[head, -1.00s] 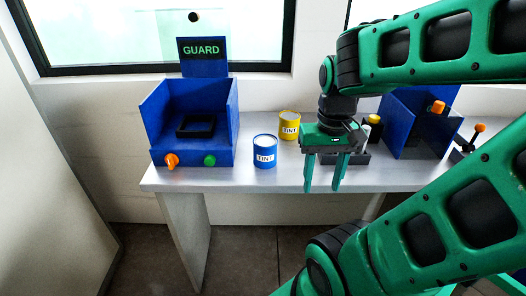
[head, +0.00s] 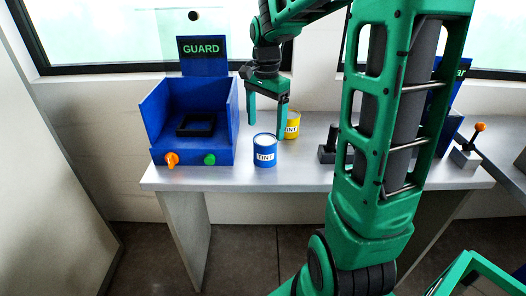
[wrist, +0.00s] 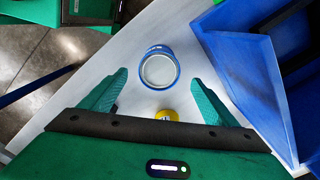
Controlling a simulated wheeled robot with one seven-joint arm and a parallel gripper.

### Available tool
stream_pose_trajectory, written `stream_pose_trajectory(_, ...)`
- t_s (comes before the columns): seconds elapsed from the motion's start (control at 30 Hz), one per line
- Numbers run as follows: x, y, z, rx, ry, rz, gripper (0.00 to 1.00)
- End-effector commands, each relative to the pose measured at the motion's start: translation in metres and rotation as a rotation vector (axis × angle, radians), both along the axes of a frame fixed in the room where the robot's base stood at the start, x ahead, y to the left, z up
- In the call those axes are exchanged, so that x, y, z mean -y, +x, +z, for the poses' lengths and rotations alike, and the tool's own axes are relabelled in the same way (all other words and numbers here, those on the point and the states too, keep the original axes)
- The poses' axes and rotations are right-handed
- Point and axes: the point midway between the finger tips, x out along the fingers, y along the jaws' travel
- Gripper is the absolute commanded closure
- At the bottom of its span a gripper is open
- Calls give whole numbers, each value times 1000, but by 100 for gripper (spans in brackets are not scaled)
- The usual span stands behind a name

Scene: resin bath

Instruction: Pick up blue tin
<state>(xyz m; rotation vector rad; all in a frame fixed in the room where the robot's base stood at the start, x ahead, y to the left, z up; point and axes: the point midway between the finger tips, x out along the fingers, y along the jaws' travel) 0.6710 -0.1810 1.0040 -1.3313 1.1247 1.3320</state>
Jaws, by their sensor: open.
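The blue tin (head: 264,151), with a white "TINT" label and a pale top, stands upright on the grey table. In the wrist view the blue tin (wrist: 158,70) is seen from above, just beyond the fingertips and roughly centred between them. My gripper (head: 267,128) is open and empty, above and around the line of the blue tin in the head view; whether its fingertips are level with the tin's top is unclear. The fingers also show in the wrist view (wrist: 158,82).
A yellow tin (head: 292,124) stands close behind and right of the blue tin, partly hidden by my gripper. A blue guard box (head: 193,152) with orange and green knobs stands to the left. An orange-topped lever (head: 467,151) is at the right. The table front (head: 240,178) is clear.

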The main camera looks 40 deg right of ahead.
Motion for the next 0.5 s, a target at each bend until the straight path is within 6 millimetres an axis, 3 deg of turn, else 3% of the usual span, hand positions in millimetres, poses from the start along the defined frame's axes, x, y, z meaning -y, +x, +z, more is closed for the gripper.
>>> stream_pose_trajectory(0.3,0,-1,-44,-3,0,-3,18)
stream_pose_trajectory(0.5,1,-1,-56,-2,0,-3,18)
